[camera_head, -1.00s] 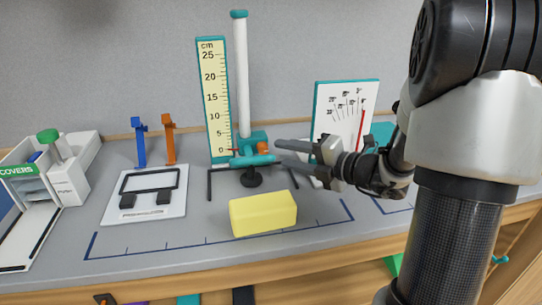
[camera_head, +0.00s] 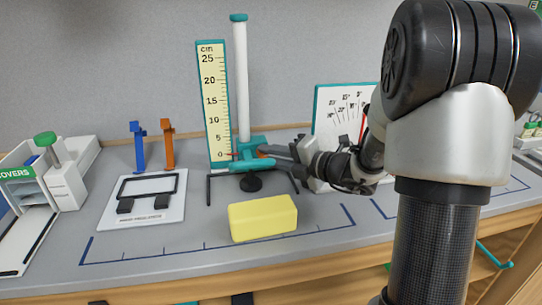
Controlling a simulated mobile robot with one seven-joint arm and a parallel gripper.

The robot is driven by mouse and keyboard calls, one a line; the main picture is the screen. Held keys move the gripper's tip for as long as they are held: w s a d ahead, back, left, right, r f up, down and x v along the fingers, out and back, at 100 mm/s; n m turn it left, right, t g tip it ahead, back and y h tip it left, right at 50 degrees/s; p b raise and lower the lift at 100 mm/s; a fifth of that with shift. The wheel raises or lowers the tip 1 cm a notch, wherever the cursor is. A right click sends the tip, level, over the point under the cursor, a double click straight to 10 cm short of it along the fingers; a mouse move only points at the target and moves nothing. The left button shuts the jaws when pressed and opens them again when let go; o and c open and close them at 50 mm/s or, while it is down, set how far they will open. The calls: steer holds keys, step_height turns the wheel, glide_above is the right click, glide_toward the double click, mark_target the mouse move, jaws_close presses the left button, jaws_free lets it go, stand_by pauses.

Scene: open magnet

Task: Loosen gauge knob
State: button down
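The height gauge has a white post (camera_head: 242,80) beside a yellow centimetre scale (camera_head: 213,100) with a red pointer near 0. A teal slider (camera_head: 247,143) sits low on the post. Its small orange knob (camera_head: 262,153) is on the right side, mostly hidden by my fingers. My gripper (camera_head: 270,152) reaches in from the right with its fingertips at the knob. The fingers overlap the knob in this view, so I cannot tell whether they are apart or closed on it.
A yellow block (camera_head: 263,218) lies in front of the gauge. A white angle chart (camera_head: 338,112) stands close behind my wrist. Blue (camera_head: 139,146) and orange (camera_head: 168,145) stands and a white pad (camera_head: 146,200) are at left. The front of the bench is mostly clear.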

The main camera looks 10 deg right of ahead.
steer(key=shift+r+p, duration=0.15)
steer(key=shift+p, duration=0.25)
steer(key=shift+a+r+n+g+h+p, duration=0.1)
steer(key=shift+r+n+g+h+p, duration=0.35)
steer(key=shift+p, duration=0.65)
steer(key=shift+a+f+n+g+h+p, duration=0.1)
steer(key=shift+f+n+g+h+p, duration=0.05)
steer(key=shift+n+h+p, duration=0.45)
steer(key=shift+a+f+n+g+h+p, duration=0.1)
steer(key=shift+n+h+p, duration=0.25)
steer(key=shift+n+h, duration=0.35)
steer(key=c, duration=1.5)
jaws_free()
steer(key=shift+c, duration=0.2)
steer(key=shift+r, duration=0.1)
steer(key=p+v, duration=0.5)
steer(key=v, duration=1.2)
steer(key=shift+s, duration=0.2)
